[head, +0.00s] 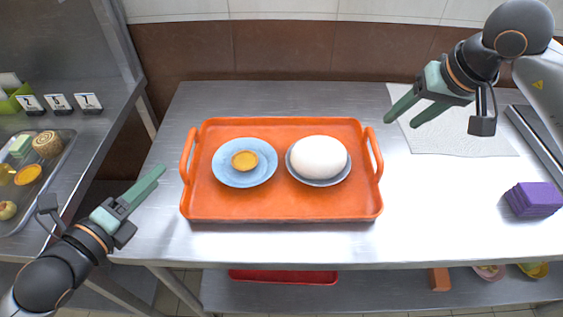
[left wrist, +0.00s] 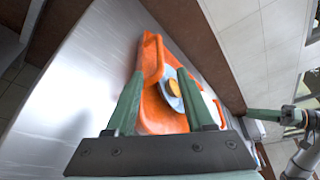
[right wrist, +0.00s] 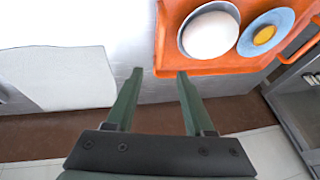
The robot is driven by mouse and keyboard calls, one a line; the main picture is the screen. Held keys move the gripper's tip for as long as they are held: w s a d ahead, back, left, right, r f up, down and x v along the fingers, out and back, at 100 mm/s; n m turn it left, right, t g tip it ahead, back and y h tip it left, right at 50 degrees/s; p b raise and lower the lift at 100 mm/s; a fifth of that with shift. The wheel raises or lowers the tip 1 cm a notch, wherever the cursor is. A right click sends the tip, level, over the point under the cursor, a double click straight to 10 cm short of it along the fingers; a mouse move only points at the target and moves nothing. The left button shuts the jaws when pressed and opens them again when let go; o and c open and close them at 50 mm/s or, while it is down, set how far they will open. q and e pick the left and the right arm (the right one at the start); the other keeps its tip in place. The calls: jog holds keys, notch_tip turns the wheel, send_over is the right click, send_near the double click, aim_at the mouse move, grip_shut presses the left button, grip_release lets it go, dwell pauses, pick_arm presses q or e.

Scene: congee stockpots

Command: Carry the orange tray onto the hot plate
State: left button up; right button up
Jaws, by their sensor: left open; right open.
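The orange tray (head: 280,210) lies flat on the steel table, with a raised handle at its left and right ends. It carries a blue plate (head: 228,176) with a small yellow tart (head: 244,160), and a grey-blue dish (head: 320,182) with a white dome (head: 318,156). My left gripper (head: 160,176) is open and empty, left of the left handle and apart from it. My right gripper (head: 400,121) is open and empty, up and right of the right handle. The tray also shows in the left wrist view (left wrist: 154,113) and right wrist view (right wrist: 205,66). I cannot identify the hot plate for certain.
A pale textured mat (head: 470,142) lies right of the tray. A grey metal fixture (head: 530,125) is at the far right. Purple blocks (head: 535,198) stand at the right front. A side counter holds a food tray (head: 20,222) and small cards (head: 58,103). A red tray (head: 285,277) sits below.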

aim_at(187, 144)
pick_arm(q)
jog(key=x, duration=1.2)
jog(key=shift+w+d+f, duration=0.1)
jog(key=shift+w, duration=0.15)
pick_arm(e)
jog(key=x, duration=1.2)
jog(key=shift+w+a+f, duration=0.1)
jog(key=shift+f, duration=0.1)
pick_arm(q)
grip_shut()
pick_arm(e)
grip_shut()
jog(key=shift+r, duration=0.2)
